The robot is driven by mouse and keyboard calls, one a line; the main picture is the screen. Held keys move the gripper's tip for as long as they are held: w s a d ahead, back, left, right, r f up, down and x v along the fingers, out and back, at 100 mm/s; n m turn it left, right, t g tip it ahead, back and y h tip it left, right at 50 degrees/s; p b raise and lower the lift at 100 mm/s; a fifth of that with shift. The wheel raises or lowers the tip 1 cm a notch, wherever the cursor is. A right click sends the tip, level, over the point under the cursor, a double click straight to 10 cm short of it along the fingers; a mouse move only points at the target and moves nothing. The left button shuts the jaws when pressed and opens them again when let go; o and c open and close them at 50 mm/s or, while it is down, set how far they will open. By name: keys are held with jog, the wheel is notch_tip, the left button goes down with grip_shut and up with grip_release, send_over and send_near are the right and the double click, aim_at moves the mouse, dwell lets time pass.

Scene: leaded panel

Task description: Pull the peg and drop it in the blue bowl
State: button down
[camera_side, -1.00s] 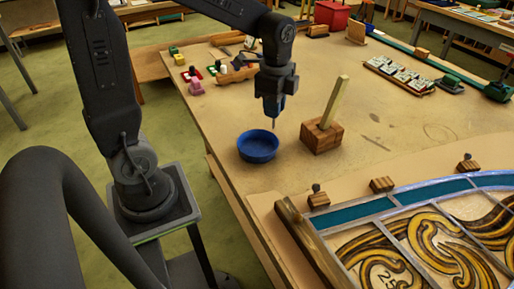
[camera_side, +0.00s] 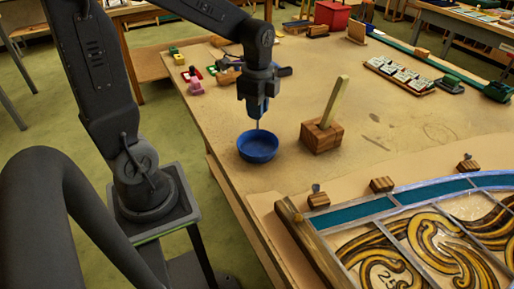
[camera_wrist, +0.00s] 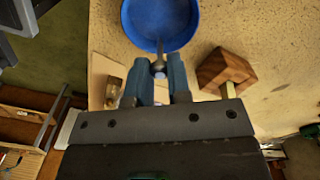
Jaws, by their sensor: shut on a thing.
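The blue bowl (camera_side: 258,149) stands on the table, upright, and its inside shows as empty in the side view. It also shows in the wrist view (camera_wrist: 150,14), partly cut off at the top. My gripper (camera_side: 257,112) is above the bowl, pointing down. Its blue fingers (camera_wrist: 159,74) are shut on a thin grey peg (camera_wrist: 159,64). The peg's shaft points down, and its tip overlaps the bowl in both views. How high the tip is above the bowl is hard to tell.
A wooden block (camera_side: 322,136) with a slanted pale stick (camera_side: 334,104) stands right of the bowl. The leaded panel (camera_side: 420,235) lies front right, with small wooden blocks along its edge; the middle one (camera_side: 381,184) shows no pin. Small coloured items lie behind the bowl.

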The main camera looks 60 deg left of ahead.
jog(key=shift+f, duration=0.1)
jog(key=shift+f, duration=1)
send_over(258, 147)
jog(key=d, duration=0.1)
jog(key=shift+s+d+f, duration=0.1)
jog(key=shift+s+f, duration=0.1)
jog(key=shift+f, duration=1.05)
jog(key=shift+s+f, duration=0.15)
jog(key=shift+f, duration=1.1)
dwell(0.9)
jog(key=c, duration=1)
grip_release()
